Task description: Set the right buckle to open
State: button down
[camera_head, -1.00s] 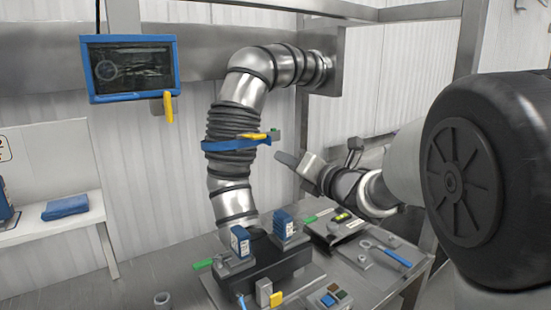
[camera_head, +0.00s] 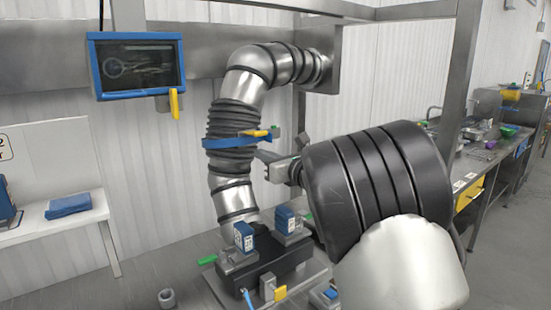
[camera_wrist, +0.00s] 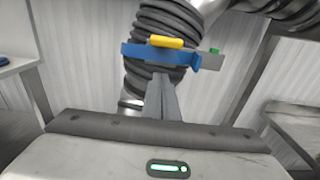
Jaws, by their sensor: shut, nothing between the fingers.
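A blue band (camera_head: 225,143) circles the black ribbed sleeve of the steel pipe. A yellow lever (camera_head: 256,133) lies along it, beside a grey block with a green mark at the band's right end. In the wrist view the yellow lever (camera_wrist: 166,42) lies roughly level across the blue band (camera_wrist: 135,52), with the grey block (camera_wrist: 212,61) to its right. My gripper (camera_head: 262,156) is just right of and below the band. In the wrist view my gripper (camera_wrist: 162,80) is shut and empty, its tips below the lever. I cannot tell whether they touch the band.
Two blue boxes (camera_head: 244,236) (camera_head: 285,220) stand on the machine under the pipe. A blue-framed screen (camera_head: 137,66) hangs at upper left. A side shelf (camera_head: 90,222) holds a folded blue cloth. My arm hides part of the machine table. A counter with bowls stands at far right.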

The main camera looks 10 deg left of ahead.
aim_at(262, 135)
jog(key=r, duration=0.2)
jog(key=s+d+r, duration=0.1)
jog(key=r, duration=0.1)
jog(key=shift+p, duration=0.4)
jog(key=shift+f, duration=0.1)
jog(key=shift+r+b, duration=0.5)
jog(key=shift+r, duration=0.55)
